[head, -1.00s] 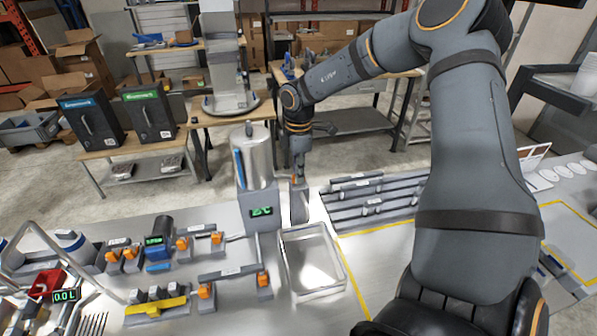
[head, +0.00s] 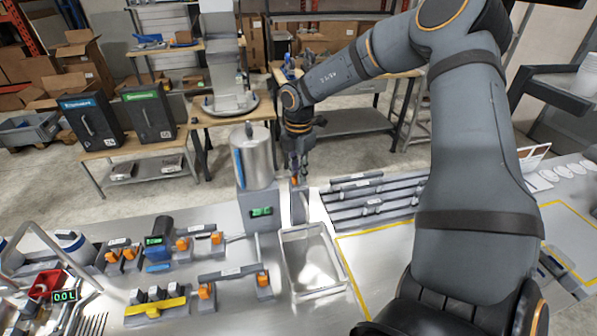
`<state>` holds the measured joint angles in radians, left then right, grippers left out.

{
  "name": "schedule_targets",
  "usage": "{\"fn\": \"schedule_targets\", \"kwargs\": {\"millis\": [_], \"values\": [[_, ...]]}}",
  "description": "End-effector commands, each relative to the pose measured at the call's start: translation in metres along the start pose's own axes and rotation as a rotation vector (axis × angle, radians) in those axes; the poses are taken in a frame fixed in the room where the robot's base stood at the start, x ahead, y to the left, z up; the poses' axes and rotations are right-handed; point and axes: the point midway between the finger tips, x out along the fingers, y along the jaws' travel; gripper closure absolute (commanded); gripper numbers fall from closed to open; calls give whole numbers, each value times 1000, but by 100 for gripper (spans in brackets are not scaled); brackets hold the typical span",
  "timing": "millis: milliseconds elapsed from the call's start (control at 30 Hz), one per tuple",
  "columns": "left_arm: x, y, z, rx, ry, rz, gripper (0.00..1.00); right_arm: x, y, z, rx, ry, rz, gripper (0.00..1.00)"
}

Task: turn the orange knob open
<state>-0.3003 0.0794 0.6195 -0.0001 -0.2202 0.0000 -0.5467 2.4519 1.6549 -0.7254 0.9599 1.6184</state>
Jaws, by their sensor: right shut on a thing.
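My right gripper (head: 297,172) is shut on the orange knob (head: 295,182), at the top of a grey upright block (head: 299,205) just right of the steel dispenser tank (head: 256,160). Only a small orange patch of the knob shows between and below the fingers, so its exact angle is hard to tell. A clear open-topped tray (head: 312,291) stands on the table in front of the block. My left gripper is not in view.
A grey stepped rack (head: 372,198) stands right of the knob. Several smaller orange parts on grey mounts, such as this one (head: 206,291), stand on the metal table at left. A yellow-marked area (head: 385,232) lies to the right, partly behind my arm.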

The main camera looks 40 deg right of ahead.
Motion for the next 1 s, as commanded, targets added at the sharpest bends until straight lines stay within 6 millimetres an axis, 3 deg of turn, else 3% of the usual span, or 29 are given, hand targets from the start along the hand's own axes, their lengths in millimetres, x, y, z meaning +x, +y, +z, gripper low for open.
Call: {"fn": "schedule_targets", "kwargs": {"millis": [1000], "values": [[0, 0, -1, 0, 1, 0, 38, 0, 0, 0, -901, 1, -1, 100]]}}
